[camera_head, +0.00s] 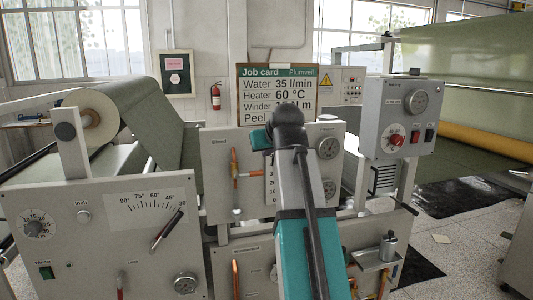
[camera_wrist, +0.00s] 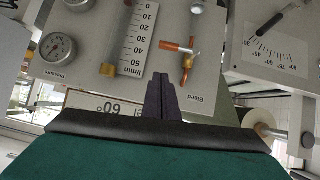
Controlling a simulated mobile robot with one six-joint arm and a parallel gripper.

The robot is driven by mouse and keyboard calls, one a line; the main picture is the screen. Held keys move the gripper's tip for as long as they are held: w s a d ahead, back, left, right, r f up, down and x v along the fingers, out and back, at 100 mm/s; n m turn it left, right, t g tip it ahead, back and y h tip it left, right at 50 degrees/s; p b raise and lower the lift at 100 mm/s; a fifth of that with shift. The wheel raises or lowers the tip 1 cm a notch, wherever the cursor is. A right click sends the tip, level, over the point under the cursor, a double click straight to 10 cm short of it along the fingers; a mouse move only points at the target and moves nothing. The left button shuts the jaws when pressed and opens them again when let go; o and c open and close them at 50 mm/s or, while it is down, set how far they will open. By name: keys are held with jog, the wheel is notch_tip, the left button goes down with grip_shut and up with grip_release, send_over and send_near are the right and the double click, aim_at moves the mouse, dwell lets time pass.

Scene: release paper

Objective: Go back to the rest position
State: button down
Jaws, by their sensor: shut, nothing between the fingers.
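My gripper (camera_wrist: 161,90) shows in the wrist view as two dark fingers lying together, shut and empty. It points at a grey panel (camera_wrist: 215,35), which appears upside down there. The fingertips are just below the flow scale (camera_wrist: 138,38) and left of the orange-handled bleed valve (camera_wrist: 187,62) in that view; nothing shows between them. In the head view my teal and grey arm reaches up in front of the middle panel (camera_head: 217,150) and hides the fingers.
A job card (camera_head: 278,84) stands behind my arm. A left panel (camera_head: 100,235) has a dial scale and lever. A grey control box (camera_head: 405,118) with a red knob stands right. A paper roll (camera_head: 92,118) is at left.

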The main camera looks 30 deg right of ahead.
dwell(0.4)
